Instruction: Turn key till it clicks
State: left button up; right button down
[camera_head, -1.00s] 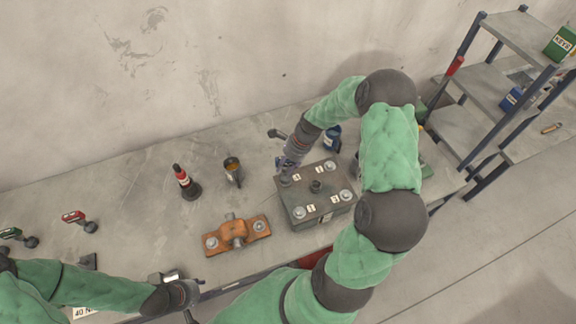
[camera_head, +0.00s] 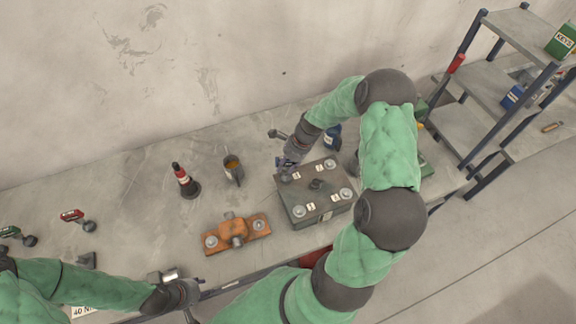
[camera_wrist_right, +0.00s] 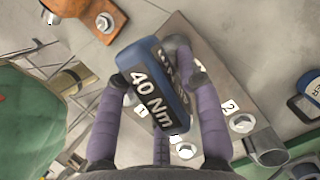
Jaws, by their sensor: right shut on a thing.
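My right gripper (camera_head: 291,165) is over the back left corner of the grey box (camera_head: 312,215), which has numbered bolts. The right wrist view shows its purple fingers (camera_wrist_right: 160,100) shut around a blue key labelled "40 Nm" (camera_wrist_right: 150,88). In that view, a bolt marked 2 (camera_wrist_right: 241,122) stands clear of the key. The bolt under the key is hidden, so I cannot tell how the key sits on it. My left gripper (camera_head: 176,283) is low at the bench's front edge, by a shiny metal piece; its fingers are unclear.
An orange bracket (camera_head: 236,234) with bolts lies left of the box. Red (camera_head: 72,215) and green (camera_head: 11,232) handled tools lie far left. A metal shelf (camera_head: 485,85) stands at right.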

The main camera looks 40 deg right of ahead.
jog(key=c, duration=1.3)
grip_release()
jog(key=shift+c, duration=0.2)
grip_shut()
jog(key=shift+a+r+m+p, duration=0.1)
jog(key=shift+m+p, duration=0.5)
jog(key=shift+m, duration=0.2)
jog(key=shift+m+t+h, duration=0.3)
